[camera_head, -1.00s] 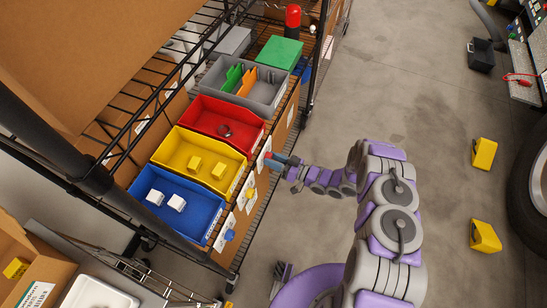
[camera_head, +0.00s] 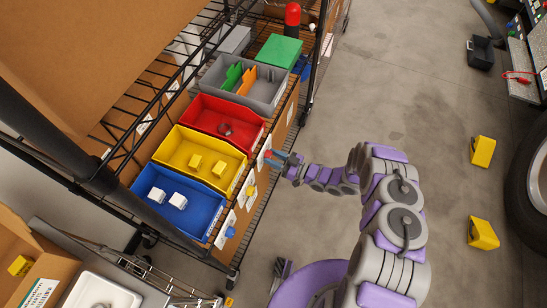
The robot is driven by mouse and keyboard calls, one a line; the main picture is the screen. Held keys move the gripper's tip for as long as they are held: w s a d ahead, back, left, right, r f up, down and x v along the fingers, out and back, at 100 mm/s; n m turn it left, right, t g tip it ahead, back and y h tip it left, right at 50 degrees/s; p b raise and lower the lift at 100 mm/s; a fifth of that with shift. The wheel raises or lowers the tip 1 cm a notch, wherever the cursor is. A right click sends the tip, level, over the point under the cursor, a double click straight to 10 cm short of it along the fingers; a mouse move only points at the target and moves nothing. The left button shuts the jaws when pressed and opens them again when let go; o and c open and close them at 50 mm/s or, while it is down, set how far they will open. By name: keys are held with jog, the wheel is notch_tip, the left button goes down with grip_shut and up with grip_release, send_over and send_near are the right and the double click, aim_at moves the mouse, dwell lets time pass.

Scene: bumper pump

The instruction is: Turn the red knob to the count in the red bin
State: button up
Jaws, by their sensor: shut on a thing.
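The red bin (camera_head: 205,112) stands on the shelf behind the yellow bin. One small dark grey round part (camera_head: 225,129) lies in it; I cannot make out more inside. The red knob (camera_head: 268,154) is on the shelf's front face below the red bin, on a white label plate, and only a bit of red shows. My gripper (camera_head: 274,157) is at the red knob, shut on it, with the arm reaching in from the right. The fingers hide most of the knob, so its setting cannot be read.
The yellow bin (camera_head: 180,137) holds yellow blocks and the blue bin (camera_head: 148,184) holds white blocks. A yellow knob (camera_head: 250,190) and a blue knob (camera_head: 230,232) sit lower along the shelf front. A grey bin (camera_head: 262,104) stands behind. Yellow blocks (camera_head: 481,151) lie on open floor at right.

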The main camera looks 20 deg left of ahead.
jog(key=o, duration=0.9)
jog(key=shift+w+d+f, duration=0.1)
jog(key=shift+w, duration=0.05)
jog(key=shift+o, duration=0.7)
jog(key=s+d+p, duration=0.1)
jog(key=s+d, duration=0.1)
jog(key=d, duration=1.5)
jog(key=shift+s+d+f+p, duration=0.15)
jog(key=shift+s+f+p, duration=0.1)
jog(key=shift+f+p, duration=0.15)
jog(key=shift+w, duration=0.1)
